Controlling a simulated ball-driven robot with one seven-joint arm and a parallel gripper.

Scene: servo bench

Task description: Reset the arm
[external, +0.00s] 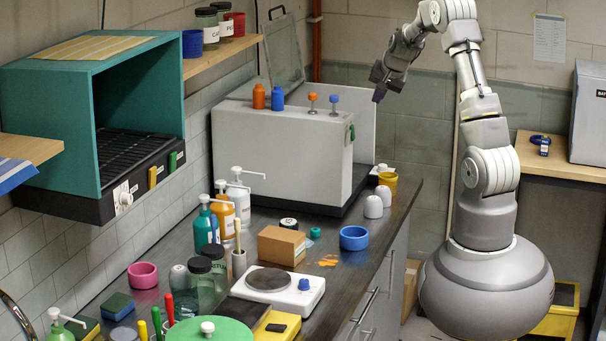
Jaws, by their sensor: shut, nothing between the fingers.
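My gripper (378,84) is at the end of my raised arm in the external view, at the top middle right. It is in the air, apart from everything, to the right of the grey box-shaped machine (280,150) at the back of the bench. The dark fingers point down and to the left. They are small in this view, and they are shut with nothing between them. My arm rises from my round grey base, which stands on the floor to the right of the bench.
The dark bench top (330,215) holds a cardboard box (281,246), a blue bowl (354,238), a white hot plate (272,293) and several bottles. A teal cabinet (50,130) hangs at left. A wooden side table (565,165) is right of my arm. The air around my gripper looks clear.

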